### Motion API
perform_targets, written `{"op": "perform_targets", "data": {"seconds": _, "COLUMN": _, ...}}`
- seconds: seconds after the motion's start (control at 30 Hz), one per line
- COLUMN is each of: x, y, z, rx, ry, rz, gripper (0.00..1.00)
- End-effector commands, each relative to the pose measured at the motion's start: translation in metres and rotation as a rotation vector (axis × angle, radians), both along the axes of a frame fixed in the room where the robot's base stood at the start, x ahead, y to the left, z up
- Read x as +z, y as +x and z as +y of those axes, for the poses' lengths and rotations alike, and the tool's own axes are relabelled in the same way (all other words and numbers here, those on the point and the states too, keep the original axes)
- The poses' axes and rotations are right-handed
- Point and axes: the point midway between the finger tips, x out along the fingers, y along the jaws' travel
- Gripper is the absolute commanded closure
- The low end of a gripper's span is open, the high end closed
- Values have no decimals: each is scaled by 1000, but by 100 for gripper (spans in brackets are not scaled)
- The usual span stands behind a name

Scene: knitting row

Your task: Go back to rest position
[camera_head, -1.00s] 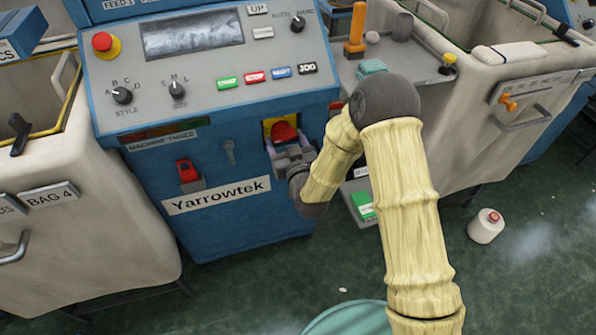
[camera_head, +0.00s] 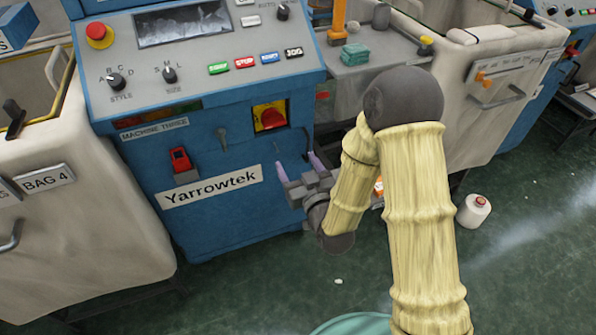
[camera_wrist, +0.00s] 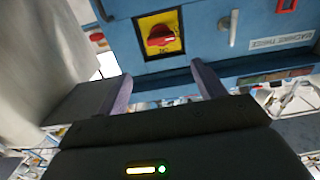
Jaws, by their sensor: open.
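My gripper (camera_head: 296,166) is open and empty in front of the blue Yarrowtek machine (camera_head: 235,235), below and right of its red rotary switch. The red switch on its yellow plate (camera_head: 270,116) is now uncovered in the head view, and my gripper is apart from it. In the wrist view the red switch (camera_wrist: 162,38) shows upside down beyond my two purple-grey fingers (camera_wrist: 160,88). My arm, in a pale yellow ribbed cover, hides part of the floor and the area right of the machine.
A grey shelf (camera_head: 370,52) holds a teal cloth (camera_head: 355,54). A white bottle-like cone (camera_head: 473,211) stands on the green floor. Open floor lies in front of the machine.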

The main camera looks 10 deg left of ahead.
Motion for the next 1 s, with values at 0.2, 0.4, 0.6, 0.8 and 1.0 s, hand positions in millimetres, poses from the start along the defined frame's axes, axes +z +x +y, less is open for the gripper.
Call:
{"op": "perform_targets", "data": {"seconds": 0.2, "x": 0, "y": 0, "z": 1, "rx": 2, "ry": 0, "rz": 0, "gripper": 31}}
{"op": "perform_targets", "data": {"seconds": 0.4, "x": 0, "y": 0, "z": 1, "rx": 2, "ry": 0, "rz": 0, "gripper": 31}}
{"op": "perform_targets", "data": {"seconds": 0.6, "x": -1, "y": 5, "z": -8, "rx": -10, "ry": -40, "rz": 43, "gripper": 31}}
{"op": "perform_targets", "data": {"seconds": 0.8, "x": -7, "y": 16, "z": -41, "rx": -54, "ry": -153, "rz": 197, "gripper": 31}}
{"op": "perform_targets", "data": {"seconds": 1.0, "x": -14, "y": 15, "z": -88, "rx": -130, "ry": -260, "rz": 394, "gripper": 31}}
